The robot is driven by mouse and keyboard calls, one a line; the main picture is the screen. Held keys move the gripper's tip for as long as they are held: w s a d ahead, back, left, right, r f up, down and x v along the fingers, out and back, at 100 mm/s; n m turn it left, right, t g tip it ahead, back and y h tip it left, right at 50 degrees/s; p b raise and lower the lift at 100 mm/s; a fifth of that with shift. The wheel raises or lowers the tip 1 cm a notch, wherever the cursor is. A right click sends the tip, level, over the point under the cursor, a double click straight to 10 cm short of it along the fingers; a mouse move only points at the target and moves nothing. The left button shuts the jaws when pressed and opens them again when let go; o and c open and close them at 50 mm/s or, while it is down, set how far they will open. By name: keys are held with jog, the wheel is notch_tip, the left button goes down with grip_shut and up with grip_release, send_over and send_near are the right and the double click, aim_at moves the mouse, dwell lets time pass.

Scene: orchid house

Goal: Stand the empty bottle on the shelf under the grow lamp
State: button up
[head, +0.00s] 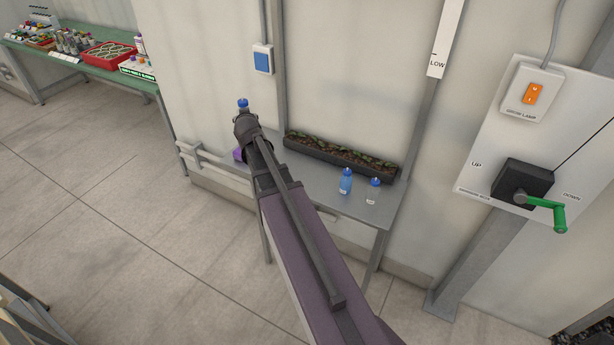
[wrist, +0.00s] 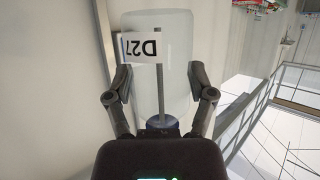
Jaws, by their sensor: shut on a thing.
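My gripper (head: 243,118) is shut on a clear bottle (wrist: 175,50). In the wrist view the fingers press on both sides of it; it looks empty, with a thin tube inside and a white label (wrist: 142,48) reading D27. In the head view only its blue cap (head: 243,103) shows above my gripper; the rest is hidden. The grey shelf (head: 318,184) stands against the wall, to the right of and below my gripper. The grow lamp itself is not in view; its orange switch (head: 533,94) is on the right panel.
A dark planter (head: 340,158) lines the shelf's back. A blue bottle (head: 346,182) and a clear blue-capped bottle (head: 373,192) stand at its right. A purple thing (head: 239,155) shows beside my arm. A green-handled crank (head: 546,207) is at right. The shelf's middle front looks clear.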

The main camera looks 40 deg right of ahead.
jog(key=shift+d+f, duration=0.1)
jog(key=shift+s+d+f+b, duration=0.2)
jog(key=shift+s+f+b, duration=0.1)
jog(key=shift+f+b, duration=0.15)
jog(key=s+d+f+m+g+h+b, duration=0.3)
jog(key=s+d+f+b, duration=0.3)
jog(key=s+f+b, duration=0.4)
jog(key=s+d+f+m+g+h+b, duration=0.4)
jog(key=s+d+f+m+g+b, duration=0.1)
jog(key=s+f+b, duration=0.6)
jog(key=shift+s+d+f+m+b, duration=0.25)
jog(key=shift+d+f+m+b, duration=0.5)
jog(key=shift+f+b, duration=0.5)
jog(key=shift+a, duration=0.1)
jog(key=w+d, duration=0.2)
jog(key=w, duration=0.2)
jog(key=w+d+f+b, duration=0.1)
jog(key=w+d, duration=0.2)
jog(key=w, duration=0.2)
jog(key=w+d, duration=0.3)
jog(key=w, duration=0.2)
jog(key=shift+f+b, duration=0.2)
jog(key=shift+b, duration=0.1)
jog(key=shift+f, duration=0.1)
jog(key=shift+f+b, duration=1.7)
jog(key=shift+b, duration=0.05)
